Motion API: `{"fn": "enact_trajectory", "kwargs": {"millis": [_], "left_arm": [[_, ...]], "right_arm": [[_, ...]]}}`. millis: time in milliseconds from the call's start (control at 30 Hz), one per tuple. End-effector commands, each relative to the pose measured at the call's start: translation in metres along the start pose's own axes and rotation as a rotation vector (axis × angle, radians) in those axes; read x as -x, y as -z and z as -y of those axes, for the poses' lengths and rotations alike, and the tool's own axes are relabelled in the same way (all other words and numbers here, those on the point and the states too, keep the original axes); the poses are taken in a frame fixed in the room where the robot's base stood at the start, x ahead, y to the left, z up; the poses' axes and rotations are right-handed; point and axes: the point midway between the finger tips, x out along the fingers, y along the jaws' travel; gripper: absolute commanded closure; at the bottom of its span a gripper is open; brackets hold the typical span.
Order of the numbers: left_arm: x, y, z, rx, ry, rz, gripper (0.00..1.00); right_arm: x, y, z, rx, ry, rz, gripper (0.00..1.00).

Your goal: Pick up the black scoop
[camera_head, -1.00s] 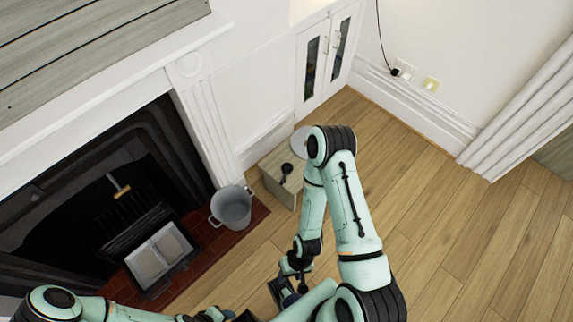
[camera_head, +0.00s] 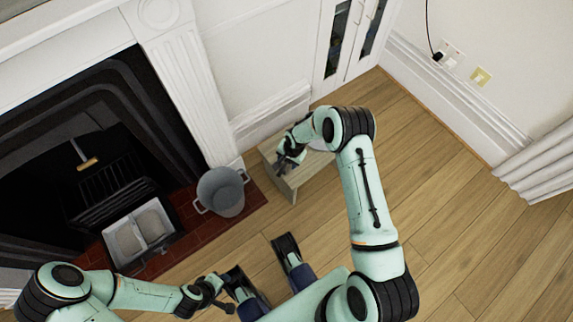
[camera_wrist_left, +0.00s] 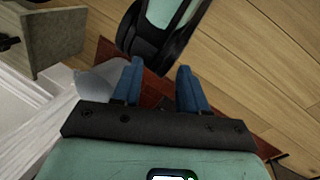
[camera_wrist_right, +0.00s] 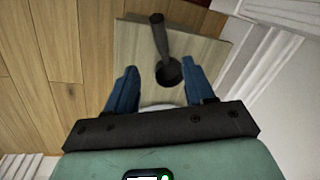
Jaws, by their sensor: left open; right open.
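The black scoop (camera_wrist_right: 167,65) lies on a small wooden table (camera_wrist_right: 205,50), with its round bowl toward my right gripper and its handle pointing away. My right gripper (camera_wrist_right: 162,82) is open, and the bowl shows between its fingers in the right wrist view; I see no contact. In the head view my right gripper (camera_head: 285,158) is over the table (camera_head: 306,172) and largely hides the scoop. My left gripper (camera_head: 220,290) is open and empty, low near my base; its fingers (camera_wrist_left: 159,75) show apart in the left wrist view.
A grey metal bucket (camera_head: 222,192) stands on the red tiled hearth (camera_head: 190,238) beside the table. A fireplace (camera_head: 85,150) is at the left. A white plate (camera_head: 320,144) is partly hidden behind my right arm. The wood floor (camera_head: 460,230) at right is clear.

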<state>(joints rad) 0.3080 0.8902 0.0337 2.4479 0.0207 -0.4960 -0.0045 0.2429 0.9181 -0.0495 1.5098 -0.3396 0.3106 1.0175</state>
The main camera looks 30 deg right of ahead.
Motion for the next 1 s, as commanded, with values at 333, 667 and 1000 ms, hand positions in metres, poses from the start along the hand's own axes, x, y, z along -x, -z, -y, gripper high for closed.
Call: {"fn": "enact_trajectory", "kwargs": {"millis": [333,667,1000], "left_arm": [[-0.013,0.020,0.005,0.006,0.004,-0.054,0.57],[-0.028,0.044,0.012,0.011,0.008,-0.121,0.57],[-0.029,0.049,0.012,0.011,0.008,-0.135,0.57]], "right_arm": [[-0.044,-0.001,0.000,0.001,0.000,0.001,0.47],[-0.089,-0.003,0.002,0.001,0.000,0.002,0.47],[-0.094,-0.002,0.003,0.001,0.001,0.001,0.47]]}}
